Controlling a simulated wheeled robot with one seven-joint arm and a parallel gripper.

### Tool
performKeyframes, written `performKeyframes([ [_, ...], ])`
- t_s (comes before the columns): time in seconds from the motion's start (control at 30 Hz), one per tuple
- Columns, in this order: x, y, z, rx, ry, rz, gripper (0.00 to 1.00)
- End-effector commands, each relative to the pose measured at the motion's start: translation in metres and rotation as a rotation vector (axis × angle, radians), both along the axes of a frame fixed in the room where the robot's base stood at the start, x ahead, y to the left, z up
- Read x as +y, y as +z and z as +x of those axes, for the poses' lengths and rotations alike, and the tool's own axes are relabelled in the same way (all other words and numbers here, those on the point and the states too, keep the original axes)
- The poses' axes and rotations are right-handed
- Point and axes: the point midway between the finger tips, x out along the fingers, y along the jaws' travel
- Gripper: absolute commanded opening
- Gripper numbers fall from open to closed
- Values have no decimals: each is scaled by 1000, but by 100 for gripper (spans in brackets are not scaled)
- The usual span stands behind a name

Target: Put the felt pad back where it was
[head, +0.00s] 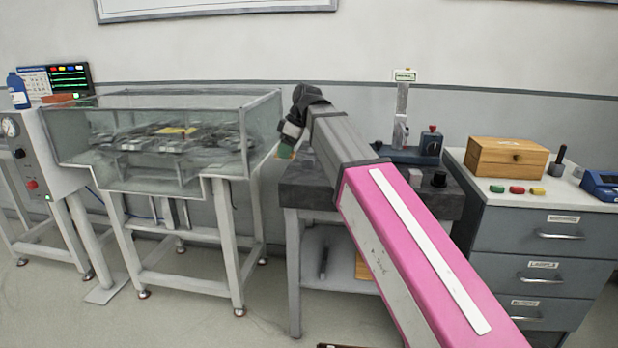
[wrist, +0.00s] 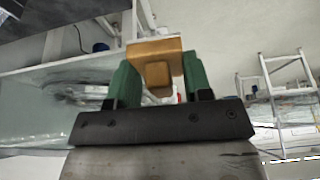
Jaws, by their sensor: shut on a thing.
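My gripper (head: 287,151) is at the right end of the clear-walled case (head: 228,171), in front of the dark bench. In the wrist view its green fingers (wrist: 158,68) are shut on an orange-tan piece (wrist: 152,48), which I take to be the felt pad. The piece is flat at the top with a smaller block under it. It is held in the air. In the head view the fingers are small and the piece hardly shows. The case holds dark ring-track parts with a yellow plate (head: 176,131) on top.
The dark bench (head: 306,188) carries a blue-based stand (head: 418,152). Right of it, a drawer cabinet (head: 540,240) carries a wooden box (head: 507,157) and small green, red and yellow pieces (head: 517,190). A gauge cabinet (head: 38,150) stands left. My arm hides part of the bench.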

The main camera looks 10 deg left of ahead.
Motion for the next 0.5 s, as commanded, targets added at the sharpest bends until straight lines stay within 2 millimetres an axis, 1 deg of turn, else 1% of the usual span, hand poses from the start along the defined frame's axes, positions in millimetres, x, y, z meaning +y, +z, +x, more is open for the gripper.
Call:
performKeyframes([
  [0.17, -16, -17, 26, 2, -1, 0, 20],
  [0.4, -43, -45, 66, 1, -2, 0, 20],
  [0.5, -52, -56, 79, 2, -1, 0, 20],
])
